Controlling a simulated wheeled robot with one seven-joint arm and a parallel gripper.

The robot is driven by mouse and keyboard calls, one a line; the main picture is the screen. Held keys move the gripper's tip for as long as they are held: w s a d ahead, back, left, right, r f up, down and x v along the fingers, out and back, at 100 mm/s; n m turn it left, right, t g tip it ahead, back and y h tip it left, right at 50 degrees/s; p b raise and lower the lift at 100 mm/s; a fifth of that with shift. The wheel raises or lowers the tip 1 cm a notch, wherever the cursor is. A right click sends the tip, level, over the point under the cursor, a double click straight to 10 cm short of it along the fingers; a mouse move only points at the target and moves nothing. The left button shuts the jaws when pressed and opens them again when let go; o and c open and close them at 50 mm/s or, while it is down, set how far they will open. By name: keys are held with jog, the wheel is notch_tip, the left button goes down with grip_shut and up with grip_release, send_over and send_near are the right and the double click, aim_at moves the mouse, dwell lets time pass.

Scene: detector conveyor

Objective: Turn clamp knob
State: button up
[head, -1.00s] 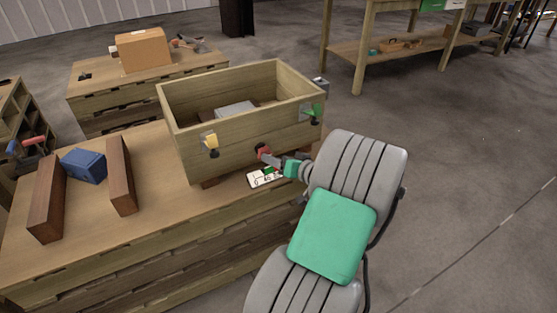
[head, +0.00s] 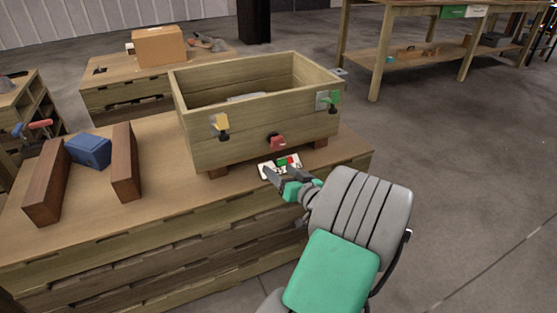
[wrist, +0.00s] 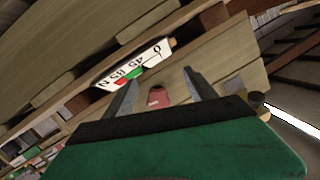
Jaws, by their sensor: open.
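A wooden box (head: 240,147) stands on the workbench, with a red knob (head: 277,141) low on its front wall. A yellow part (head: 220,122) and a green part (head: 330,101) sit higher on the same wall. My gripper (head: 282,169) is open and empty, in front of and below the red knob, clear of it. In the wrist view the red knob (wrist: 157,96) shows between the two spread fingers (wrist: 160,77). A white card (head: 268,169) with numbers and red and green patches lies below the knob, partly behind my fingers.
Two brown wooden blocks (head: 125,162) flank a blue block (head: 90,151) on the bench's left side. A second bench behind holds a cardboard box (head: 158,45). Floor at the right is clear.

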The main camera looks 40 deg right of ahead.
aim_at(279, 146)
jog(key=w+d+r+n, duration=0.1)
jog(key=w, duration=0.1)
jog(key=w+d+r+n+h, duration=0.1)
jog(key=w+d, duration=0.1)
jog(key=w+d+r+n+t+h+b, duration=0.1)
jog(key=w+d+r+n, duration=0.1)
jog(key=w, duration=0.1)
dwell(0.3)
jog(key=shift+c, duration=0.2)
jog(key=c, duration=1.3)
